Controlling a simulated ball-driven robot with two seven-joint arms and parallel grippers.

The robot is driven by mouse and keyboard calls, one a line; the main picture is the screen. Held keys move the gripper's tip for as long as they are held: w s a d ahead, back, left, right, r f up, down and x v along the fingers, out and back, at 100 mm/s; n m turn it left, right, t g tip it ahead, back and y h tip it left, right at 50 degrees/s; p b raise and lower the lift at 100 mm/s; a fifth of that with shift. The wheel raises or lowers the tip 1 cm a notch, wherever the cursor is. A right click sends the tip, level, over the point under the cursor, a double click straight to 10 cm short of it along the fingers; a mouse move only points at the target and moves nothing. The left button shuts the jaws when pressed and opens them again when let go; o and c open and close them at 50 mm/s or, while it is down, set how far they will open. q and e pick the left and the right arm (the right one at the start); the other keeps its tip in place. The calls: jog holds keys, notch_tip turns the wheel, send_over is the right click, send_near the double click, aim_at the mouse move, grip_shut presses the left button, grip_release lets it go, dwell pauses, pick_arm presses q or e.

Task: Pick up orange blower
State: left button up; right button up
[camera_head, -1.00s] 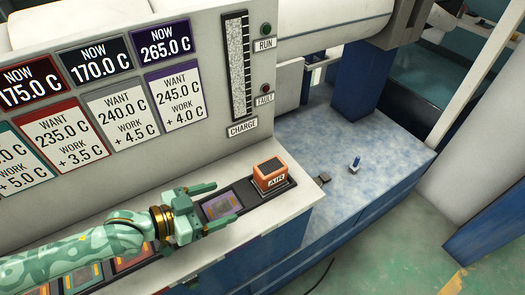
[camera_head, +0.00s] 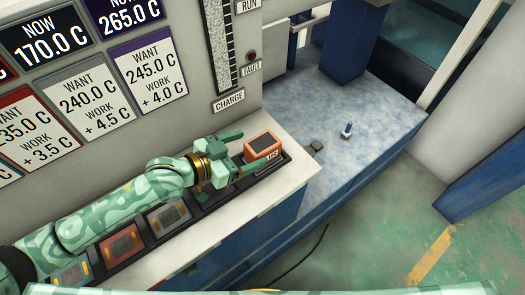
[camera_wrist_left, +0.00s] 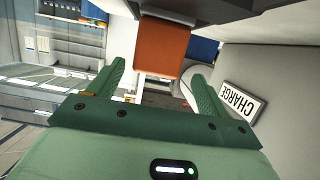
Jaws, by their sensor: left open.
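The orange blower (camera_head: 263,146) is a small box with a dark top and an AIR label. It stands in the dark tray (camera_head: 284,158) at the right end of the ledge. My left gripper (camera_head: 252,151) is open, its fingers pointing at the blower; in the head view the near finger overlaps the blower's label side. In the left wrist view the blower (camera_wrist_left: 161,48) appears between and beyond the two fingers of the left gripper (camera_wrist_left: 158,82). Contact cannot be told. My right gripper is not in view.
Several coloured blocks, such as a grey one (camera_head: 168,215), sit in slots along the white ledge (camera_head: 283,197). The panel with temperature signs (camera_head: 85,95) rises behind. A blue bench (camera_head: 363,110) lies to the right with a small blue-topped knob (camera_head: 347,129).

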aim_at(263, 143)
pick_arm(q)
jog(key=b+x, duration=0.1)
jog(key=x, duration=0.4)
jog(key=shift+s+d, duration=0.1)
jog(key=shift+d, duration=0.2)
jog(key=shift+r, duration=0.1)
jog(key=c, duration=1.3)
jog(key=shift+r, duration=0.1)
jog(key=shift+c, duration=1.2)
jog(key=shift+r, duration=0.1)
